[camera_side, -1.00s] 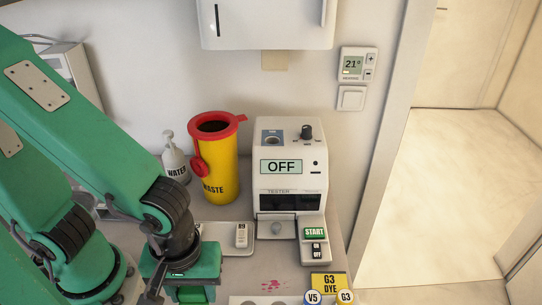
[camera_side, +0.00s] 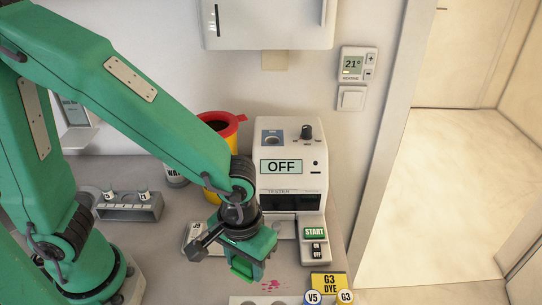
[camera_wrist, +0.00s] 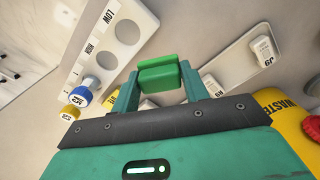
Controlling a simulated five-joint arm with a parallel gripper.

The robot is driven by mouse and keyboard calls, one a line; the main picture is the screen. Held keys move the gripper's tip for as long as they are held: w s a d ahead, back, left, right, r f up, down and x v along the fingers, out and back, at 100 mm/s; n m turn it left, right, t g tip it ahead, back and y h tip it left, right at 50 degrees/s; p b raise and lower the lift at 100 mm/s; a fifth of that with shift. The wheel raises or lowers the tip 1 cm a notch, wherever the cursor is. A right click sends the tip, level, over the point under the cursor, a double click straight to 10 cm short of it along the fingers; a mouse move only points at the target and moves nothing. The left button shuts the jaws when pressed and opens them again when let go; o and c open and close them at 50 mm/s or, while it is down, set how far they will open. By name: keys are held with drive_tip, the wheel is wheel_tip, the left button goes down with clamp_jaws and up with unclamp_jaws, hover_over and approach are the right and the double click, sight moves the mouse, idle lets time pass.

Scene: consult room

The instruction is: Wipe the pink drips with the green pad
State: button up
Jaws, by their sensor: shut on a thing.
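My gripper (camera_side: 248,268) hangs in front of the tester, a little left of the pink drips. It is shut on the green pad (camera_wrist: 158,72), which sits between its two fingers in the wrist view. The pad also shows in the side view (camera_side: 241,269), below the gripper. The pink drips (camera_side: 272,285) are small spots and smears on the counter, just right of the pad. I cannot tell whether the pad touches the counter. The drips do not show in the wrist view.
The tester (camera_side: 290,180) reads OFF, behind my gripper. A yellow waste bin (camera_wrist: 287,112) and a tray (camera_wrist: 233,72) with a vial (camera_wrist: 264,48) are close by. A holder (camera_wrist: 105,62) with blue-capped (camera_wrist: 80,97) and yellow-capped (camera_wrist: 70,113) vials borders the drips. A grey rack (camera_side: 130,211) stands left.

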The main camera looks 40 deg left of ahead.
sight(255, 284)
drive_tip(key=shift+w+a+f+m, duration=0.2)
drive_tip(key=shift+w+m, duration=0.25)
drive_tip(key=shift+w, duration=0.25)
drive_tip(key=shift+w+a+f+m, duration=0.1)
drive_tip(key=shift+w+f+m, duration=0.1)
drive_tip(key=shift+w+m, duration=0.4)
drive_tip(key=shift+f, duration=0.15)
drive_tip(key=shift+f, duration=3.2)
drive_tip(key=shift+w+d+f, duration=0.3)
drive_tip(key=shift+w+f, duration=0.05)
drive_tip(key=shift+f, duration=0.3)
drive_tip(key=shift+c, duration=0.4)
drive_tip(key=shift+w+d+f, duration=0.2)
drive_tip(key=shift+w+d, duration=0.35)
drive_tip(key=shift+w+d+r, duration=0.1)
drive_tip(key=shift+w+d, duration=1.6)
drive_tip(key=shift+s+a+r, duration=0.1)
drive_tip(key=shift+s+a, duration=2.45)
drive_tip(key=shift+a, duration=0.05)
wheel_tip(255, 284, up, 8)
drive_tip(key=shift+f, duration=0.2)
